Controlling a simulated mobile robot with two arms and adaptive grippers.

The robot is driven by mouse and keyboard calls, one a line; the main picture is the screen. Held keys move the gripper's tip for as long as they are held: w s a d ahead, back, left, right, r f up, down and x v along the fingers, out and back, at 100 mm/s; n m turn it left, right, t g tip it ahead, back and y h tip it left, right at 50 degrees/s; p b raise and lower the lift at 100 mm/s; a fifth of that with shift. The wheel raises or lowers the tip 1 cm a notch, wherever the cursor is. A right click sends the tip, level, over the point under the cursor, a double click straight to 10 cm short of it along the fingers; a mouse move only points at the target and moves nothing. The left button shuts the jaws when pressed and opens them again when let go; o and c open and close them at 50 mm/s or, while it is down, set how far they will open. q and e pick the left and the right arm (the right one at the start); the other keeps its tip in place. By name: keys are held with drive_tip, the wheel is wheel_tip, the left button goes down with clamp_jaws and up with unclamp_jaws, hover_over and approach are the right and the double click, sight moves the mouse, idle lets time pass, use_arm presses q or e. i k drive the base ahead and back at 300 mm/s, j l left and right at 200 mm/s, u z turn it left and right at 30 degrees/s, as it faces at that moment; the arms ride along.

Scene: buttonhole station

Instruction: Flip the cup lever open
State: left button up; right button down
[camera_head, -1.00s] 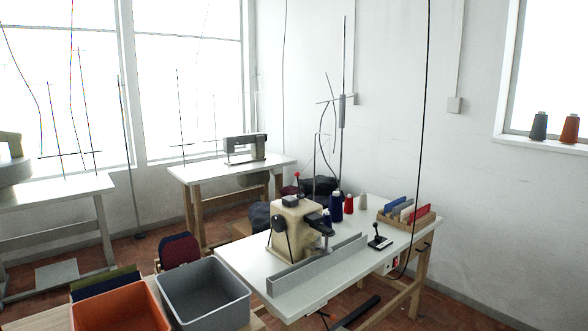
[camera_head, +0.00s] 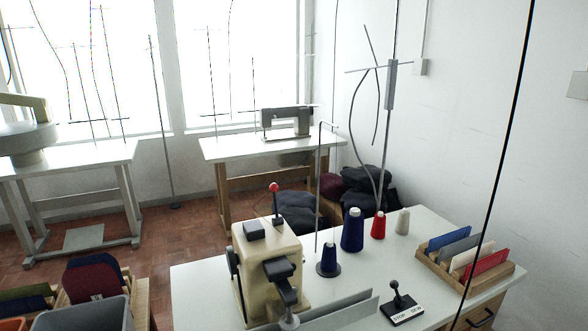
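The beige buttonhole machine (camera_head: 268,262) stands on the near white worktable, with black parts on its front and top. A short lever with a red knob (camera_head: 274,188) rises from behind its top. A black-knobbed lever (camera_head: 395,293) stands upright on a small base marked STOP and SEW, right of the machine. I cannot tell from this view which part is the cup lever. The machine's lower front is cut off by the bottom edge. Neither of my grippers is in view.
A wooden rack (camera_head: 467,272) of coloured pieces sits at the right. A grey rail (camera_head: 330,313) runs along the table front. A dark cable hangs at the right.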

sight(277, 220)
drive_tip(key=i+l, duration=0.15)
drive_tip(key=l, duration=0.15)
drive_tip(key=i+l+u, duration=0.15)
drive_tip(key=l, duration=0.15)
drive_tip(key=i+l, duration=0.15)
drive_tip(key=l, duration=0.15)
drive_tip(key=i+l+u, duration=0.15)
drive_tip(key=l, duration=0.15)
